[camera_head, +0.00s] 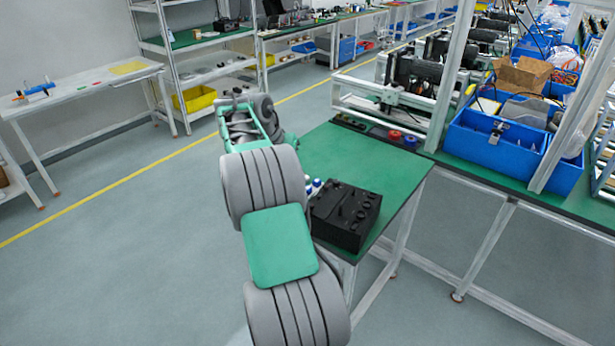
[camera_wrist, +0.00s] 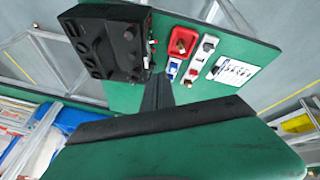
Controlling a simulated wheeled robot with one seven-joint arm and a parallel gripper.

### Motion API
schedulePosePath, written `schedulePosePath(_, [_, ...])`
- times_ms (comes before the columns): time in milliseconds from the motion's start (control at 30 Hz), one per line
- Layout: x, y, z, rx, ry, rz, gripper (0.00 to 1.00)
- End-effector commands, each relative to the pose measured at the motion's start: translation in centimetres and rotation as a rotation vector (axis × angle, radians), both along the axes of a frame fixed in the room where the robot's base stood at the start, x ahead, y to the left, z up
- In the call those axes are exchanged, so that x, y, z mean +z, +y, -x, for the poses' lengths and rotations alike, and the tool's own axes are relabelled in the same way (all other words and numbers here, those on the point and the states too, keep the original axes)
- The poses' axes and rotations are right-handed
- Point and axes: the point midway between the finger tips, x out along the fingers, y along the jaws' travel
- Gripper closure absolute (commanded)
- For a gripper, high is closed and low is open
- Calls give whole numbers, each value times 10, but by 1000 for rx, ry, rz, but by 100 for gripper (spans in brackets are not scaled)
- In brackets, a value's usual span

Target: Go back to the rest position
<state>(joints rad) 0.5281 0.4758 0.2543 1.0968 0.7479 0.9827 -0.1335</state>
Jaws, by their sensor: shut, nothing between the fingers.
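My gripper (camera_wrist: 158,92) shows in the wrist view as dark fingers pressed together, with nothing held between them. It points over the green table top (camera_wrist: 125,92), apart from the objects there. In the head view my grey and green arm reaches forward beside the near left of the table (camera_head: 335,148), and I cannot make out the fingers there. A black device box (camera_head: 345,215) stands on the table's near corner. It also shows in the wrist view (camera_wrist: 105,42), to the left of the fingers.
Small red, white and blue items (camera_wrist: 182,42) and a white card with dark marks (camera_wrist: 232,70) lie on the table. Blue bins (camera_head: 495,145) and metal frames crowd the right bench. A white side table (camera_head: 85,88) stands at left. Open floor (camera_head: 110,240) lies left of my arm.

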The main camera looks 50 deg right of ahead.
Motion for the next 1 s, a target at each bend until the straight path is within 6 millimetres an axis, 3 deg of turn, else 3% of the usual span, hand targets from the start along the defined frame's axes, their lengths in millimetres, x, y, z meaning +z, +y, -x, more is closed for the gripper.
schedulePosePath(300, [6,9,-21,4,-29,6,100])
schedulePosePath(367, [-22,20,-20,53,7,-32,100])
schedulePosePath(467, [-78,51,-2,137,96,-123,100])
schedulePosePath(533, [-111,84,22,210,153,-206,100])
schedulePosePath(633, [-123,142,55,330,184,-300,100])
schedulePosePath(800, [-104,267,113,600,178,-405,100])
schedulePosePath(900, [-85,328,146,760,147,-411,100])
schedulePosePath(1000, [-62,369,166,892,88,-363,100])
